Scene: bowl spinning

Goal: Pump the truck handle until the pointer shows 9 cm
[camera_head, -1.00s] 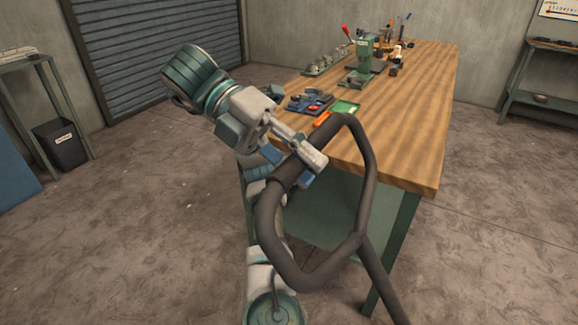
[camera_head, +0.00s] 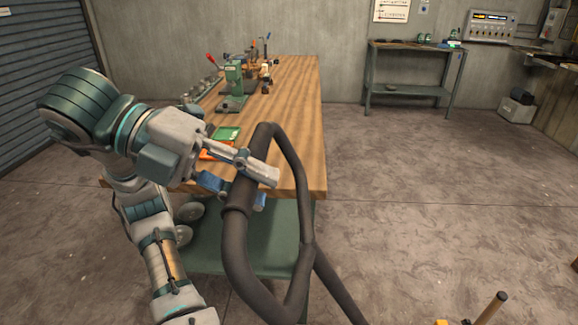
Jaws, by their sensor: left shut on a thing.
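The truck handle (camera_head: 233,245) is a dark grey loop of thick tube with a shaft running down to the lower right, out of the picture. My left gripper (camera_head: 250,183) is shut on the upper left side of this loop, with one finger over it and a blue-tipped finger on its other side. The loop stands in front of the workbench. The truck's body and the pointer are not clearly visible. My right gripper is not in view.
A wooden workbench (camera_head: 290,110) with tools and a green press (camera_head: 234,82) stands behind the handle. A green shelf table (camera_head: 415,95) stands at the back wall.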

